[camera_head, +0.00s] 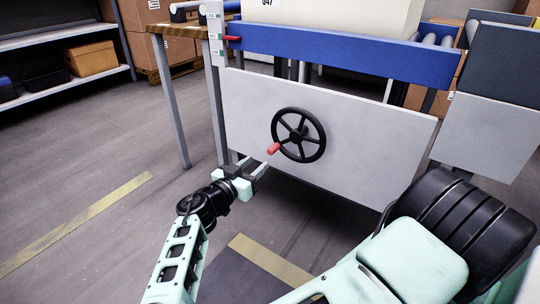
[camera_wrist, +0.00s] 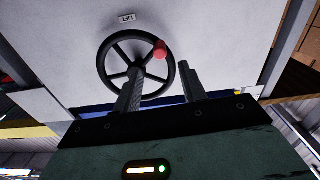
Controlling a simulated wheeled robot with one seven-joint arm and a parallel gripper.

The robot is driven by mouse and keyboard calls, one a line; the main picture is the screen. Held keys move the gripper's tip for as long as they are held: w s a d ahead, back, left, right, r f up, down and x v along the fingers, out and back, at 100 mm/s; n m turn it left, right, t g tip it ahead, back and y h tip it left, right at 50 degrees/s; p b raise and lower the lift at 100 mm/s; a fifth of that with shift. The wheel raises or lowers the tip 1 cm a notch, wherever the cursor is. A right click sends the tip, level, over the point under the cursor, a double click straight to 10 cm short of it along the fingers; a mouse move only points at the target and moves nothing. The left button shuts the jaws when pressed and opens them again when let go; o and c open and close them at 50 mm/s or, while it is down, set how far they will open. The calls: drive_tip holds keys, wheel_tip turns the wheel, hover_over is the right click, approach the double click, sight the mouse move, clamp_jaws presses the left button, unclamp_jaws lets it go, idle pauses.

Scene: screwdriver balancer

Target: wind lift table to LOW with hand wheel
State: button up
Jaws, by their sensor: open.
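The black hand wheel (camera_head: 298,135) is mounted on the pale front panel (camera_head: 380,125) of the lift table. Its red handle (camera_head: 273,148) sticks out at the lower left of the rim in the head view. In the wrist view the wheel (camera_wrist: 113,66) shows with the red handle (camera_wrist: 160,50) at its upper right. The lift table has a blue top frame (camera_head: 340,55). A red pointer (camera_head: 233,38) sits beside a white scale (camera_head: 215,35) with green marks. My gripper (camera_head: 258,166) is open and empty, just below and left of the handle, apparently not touching it.
A wooden-topped table (camera_head: 158,30) stands left of the lift table. A large cream box (camera_head: 330,15) rests on top of the lift table. Grey cabinets (camera_head: 490,120) stand at the right. A shelf (camera_head: 60,80) is at the far left. The floor at the left is clear.

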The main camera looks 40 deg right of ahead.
sight(269, 152)
drive_tip(key=b+x, duration=0.2)
drive_tip(key=x, duration=0.6)
drive_tip(key=shift+w+d, duration=0.1)
drive_tip(key=shift+d, duration=0.2)
clamp_jaws()
